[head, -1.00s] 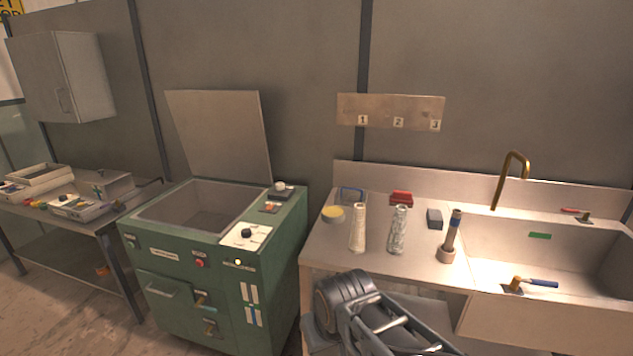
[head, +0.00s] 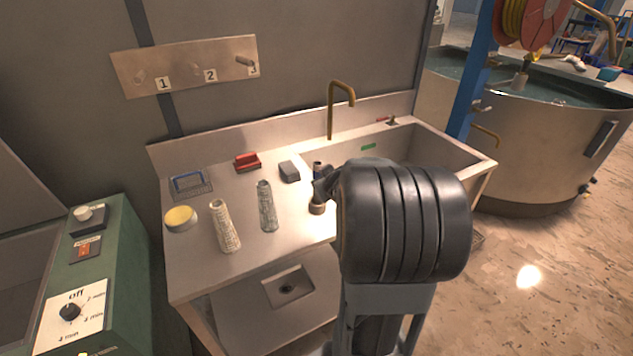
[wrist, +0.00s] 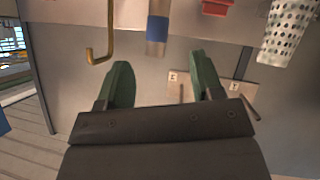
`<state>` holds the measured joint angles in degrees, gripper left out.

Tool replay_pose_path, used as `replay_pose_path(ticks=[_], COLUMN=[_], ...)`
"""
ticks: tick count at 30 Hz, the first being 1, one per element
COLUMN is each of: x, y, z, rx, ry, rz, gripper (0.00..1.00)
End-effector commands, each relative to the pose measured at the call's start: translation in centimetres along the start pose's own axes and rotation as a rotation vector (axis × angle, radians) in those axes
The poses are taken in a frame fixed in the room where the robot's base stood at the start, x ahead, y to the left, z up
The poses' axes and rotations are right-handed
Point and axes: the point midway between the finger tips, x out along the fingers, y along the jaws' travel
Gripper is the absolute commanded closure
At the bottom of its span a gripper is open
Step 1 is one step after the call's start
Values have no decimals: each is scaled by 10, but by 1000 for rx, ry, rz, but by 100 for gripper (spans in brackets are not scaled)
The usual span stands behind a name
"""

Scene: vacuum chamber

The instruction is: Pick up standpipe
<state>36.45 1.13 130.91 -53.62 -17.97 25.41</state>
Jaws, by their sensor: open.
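The standpipe (head: 317,208) is a grey pipe with a blue band and a brown base. It stands upright on the metal counter, left of the sink basin, and my arm hides part of it in the head view. In the wrist view, which is upside down, its blue-banded upper end (wrist: 157,30) points down toward the gap between my fingertips. My gripper (wrist: 160,68) is open, with two green fingers apart and nothing between them. I cannot tell exactly how far the pipe is from the fingers.
A perforated white cylinder (head: 225,228) and a greyer one (head: 267,208) stand left of the standpipe. A dark block (head: 290,171), red brush (head: 247,162), yellow-topped tin (head: 181,219) and blue-handled rack (head: 190,183) are nearby. The brass faucet (head: 331,110) rises behind.

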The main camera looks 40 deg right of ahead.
Motion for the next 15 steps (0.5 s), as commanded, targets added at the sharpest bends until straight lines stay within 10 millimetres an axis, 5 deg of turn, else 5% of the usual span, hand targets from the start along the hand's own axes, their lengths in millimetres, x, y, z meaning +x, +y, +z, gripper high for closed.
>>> replay_pose_path(ticks=[1,6,15], x=[6,14,16], y=[16,35,34], z=[6,31,54], rx=[8,42,103], ry=[27,125,190], rz=[-32,-203,-388], gripper=[39,39,39])
